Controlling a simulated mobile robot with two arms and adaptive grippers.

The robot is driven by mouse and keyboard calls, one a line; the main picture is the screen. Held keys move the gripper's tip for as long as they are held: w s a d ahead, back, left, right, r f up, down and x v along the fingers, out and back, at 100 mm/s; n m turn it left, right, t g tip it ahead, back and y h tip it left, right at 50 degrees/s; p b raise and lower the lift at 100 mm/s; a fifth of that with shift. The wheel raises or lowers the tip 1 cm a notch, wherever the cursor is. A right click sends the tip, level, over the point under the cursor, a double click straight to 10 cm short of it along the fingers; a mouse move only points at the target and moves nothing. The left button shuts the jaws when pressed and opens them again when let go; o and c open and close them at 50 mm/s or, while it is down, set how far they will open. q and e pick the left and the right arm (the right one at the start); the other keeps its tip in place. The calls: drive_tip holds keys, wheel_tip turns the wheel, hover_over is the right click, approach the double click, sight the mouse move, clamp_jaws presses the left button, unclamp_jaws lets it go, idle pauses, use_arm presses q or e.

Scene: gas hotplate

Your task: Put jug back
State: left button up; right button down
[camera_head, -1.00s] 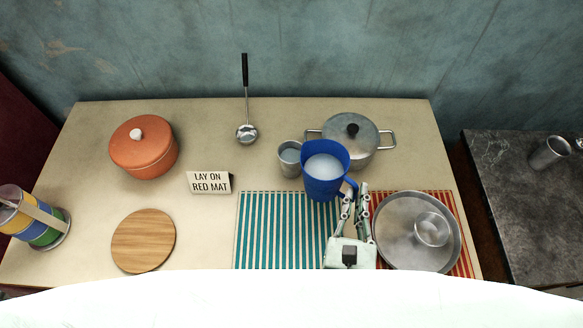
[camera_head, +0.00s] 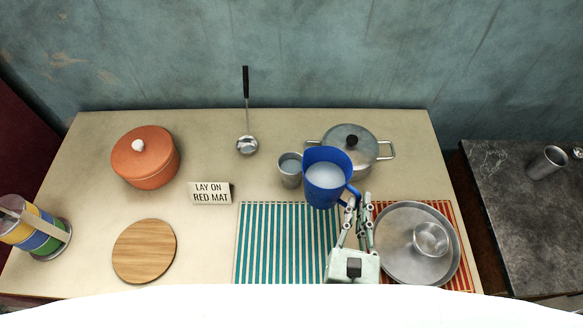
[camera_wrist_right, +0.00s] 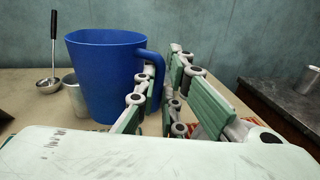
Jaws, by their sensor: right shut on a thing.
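A blue jug (camera_head: 322,196) with pale liquid in it is near the back edge of the striped teal mat (camera_head: 285,245), just right of a small grey cup (camera_head: 290,172). In the right wrist view the jug (camera_wrist_right: 100,80) looks about upright, its handle towards my gripper. My right gripper (camera_head: 358,205) is shut on the jug's handle, coming from the front. Its fingers (camera_wrist_right: 165,95) are beside the handle in the wrist view. I cannot tell whether the jug's base touches the table. My left gripper is not in view.
A metal pot (camera_head: 368,160) with a lid stands close behind the jug. A pan (camera_head: 395,262) holding a small bowl (camera_head: 431,239) lies on the red mat (camera_head: 460,262). An orange pot (camera_head: 145,165), a sign (camera_head: 210,193), a ladle (camera_head: 247,145) and a wooden board (camera_head: 144,252) are left.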

wheel_tip(320, 180, up, 2)
drive_tip(key=shift+p, duration=0.6)
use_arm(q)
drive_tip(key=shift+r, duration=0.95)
